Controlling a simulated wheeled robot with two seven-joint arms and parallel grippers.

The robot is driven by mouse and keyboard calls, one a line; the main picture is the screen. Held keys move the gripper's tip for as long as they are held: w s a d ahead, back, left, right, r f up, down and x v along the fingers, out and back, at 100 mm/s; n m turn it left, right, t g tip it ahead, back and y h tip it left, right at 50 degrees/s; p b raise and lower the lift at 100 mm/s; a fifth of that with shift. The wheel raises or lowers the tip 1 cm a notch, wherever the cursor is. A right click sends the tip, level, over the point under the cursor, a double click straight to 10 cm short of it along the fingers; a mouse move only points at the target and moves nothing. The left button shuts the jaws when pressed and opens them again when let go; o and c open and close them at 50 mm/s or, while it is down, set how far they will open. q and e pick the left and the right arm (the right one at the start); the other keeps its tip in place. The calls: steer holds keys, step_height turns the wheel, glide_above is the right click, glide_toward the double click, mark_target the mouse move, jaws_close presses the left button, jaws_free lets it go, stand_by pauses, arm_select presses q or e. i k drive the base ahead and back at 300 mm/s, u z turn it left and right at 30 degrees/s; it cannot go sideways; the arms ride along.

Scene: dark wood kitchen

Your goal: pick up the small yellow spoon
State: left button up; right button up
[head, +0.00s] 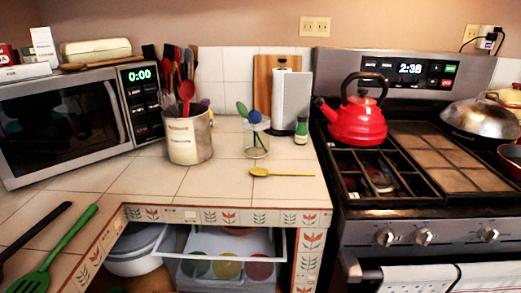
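The small yellow spoon (280,173) lies flat on the tiled counter (225,182), near its front edge and left of the stove. Its bowl end points left and its handle points right. Nothing covers it. Neither of my grippers shows in the head view.
A utensil crock (188,138) and a glass with small spoons (256,140) stand behind the yellow spoon. A green bottle (301,131) and paper towel roll (291,100) are at the back. A red kettle (358,120) sits on the stove. An open drawer (222,243) lies below the counter.

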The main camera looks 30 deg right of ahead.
mark_target(258, 171)
steer(key=u, duration=1.15)
steer(key=k, duration=0.95)
steer(key=z, duration=1.4)
steer(key=i, duration=0.5)
steer(key=z, duration=0.05)
